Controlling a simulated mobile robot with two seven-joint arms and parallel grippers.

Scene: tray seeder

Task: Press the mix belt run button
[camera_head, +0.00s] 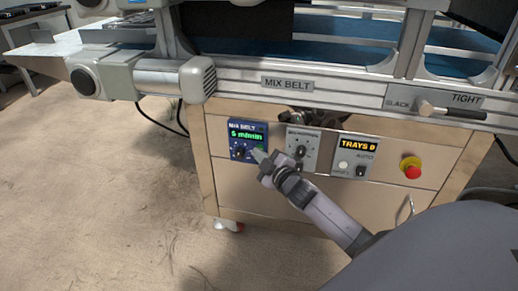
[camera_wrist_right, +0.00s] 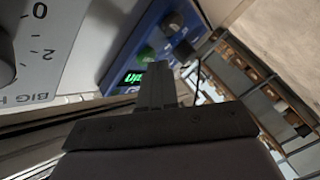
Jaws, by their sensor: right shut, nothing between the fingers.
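The blue mix belt panel (camera_head: 234,150) is on the front of the wooden cabinet, with a lit green display (camera_head: 244,134) reading about "5 m/min". In the right wrist view the panel (camera_wrist_right: 118,48) appears tilted, with a green button (camera_wrist_right: 146,54), a dark knob (camera_wrist_right: 172,22) and another dark control (camera_wrist_right: 183,50). Which control is labelled run cannot be read. My right gripper (camera_head: 257,156) is shut and empty, its tips at the panel's lower right. Its fingers (camera_wrist_right: 158,68) also show in the wrist view, close to the green button; contact cannot be told. My left gripper is not in view.
A grey knob panel (camera_head: 301,150) is right of the blue one, then a trays panel (camera_head: 357,145) and a red emergency stop (camera_head: 411,168). A metal rail labelled "MIX BELT" (camera_head: 340,91) and a slack/tight lever (camera_head: 450,110) are above.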

